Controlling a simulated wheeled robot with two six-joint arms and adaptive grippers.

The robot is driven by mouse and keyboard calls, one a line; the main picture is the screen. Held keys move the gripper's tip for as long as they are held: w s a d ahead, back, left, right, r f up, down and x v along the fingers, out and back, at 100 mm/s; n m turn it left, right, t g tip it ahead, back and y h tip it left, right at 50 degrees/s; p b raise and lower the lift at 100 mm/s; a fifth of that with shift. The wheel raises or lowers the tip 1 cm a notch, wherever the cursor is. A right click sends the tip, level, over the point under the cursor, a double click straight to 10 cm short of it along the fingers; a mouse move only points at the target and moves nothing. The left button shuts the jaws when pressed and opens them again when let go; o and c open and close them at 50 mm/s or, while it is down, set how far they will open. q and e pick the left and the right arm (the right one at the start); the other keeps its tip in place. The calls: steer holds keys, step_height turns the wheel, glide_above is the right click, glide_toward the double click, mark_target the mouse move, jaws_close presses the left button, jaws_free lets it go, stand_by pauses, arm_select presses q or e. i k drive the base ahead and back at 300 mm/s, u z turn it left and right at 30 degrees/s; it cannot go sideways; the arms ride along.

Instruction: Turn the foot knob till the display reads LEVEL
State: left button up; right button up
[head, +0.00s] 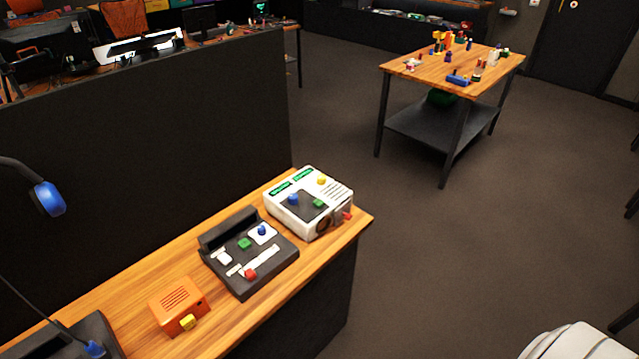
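A white box (334,192) stands near the right end of the wooden bench. Two small green displays (291,181) are on its top; their text is too small to read. A dark plate on its top carries a blue knob (293,199) and a green knob (318,203). A yellow knob (321,181) sits behind them. A red part (347,215) and a dark round part (323,226) show low on its front side. I cannot tell which of these is the foot knob. Neither of my grippers is in view.
A black control panel (241,285) with blue, green and red controls lies left of the white box. An orange box (174,297) with a yellow knob is further left. A dark partition (150,130) stands behind the bench (110,300). Open floor (450,260) lies right.

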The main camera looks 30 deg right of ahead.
mark_target(321, 178)
steer(key=u, duration=0.2)
steer(key=k, duration=0.45)
steer(key=z, duration=1.2)
steer(key=i, duration=0.65)
steer(key=u, duration=1)
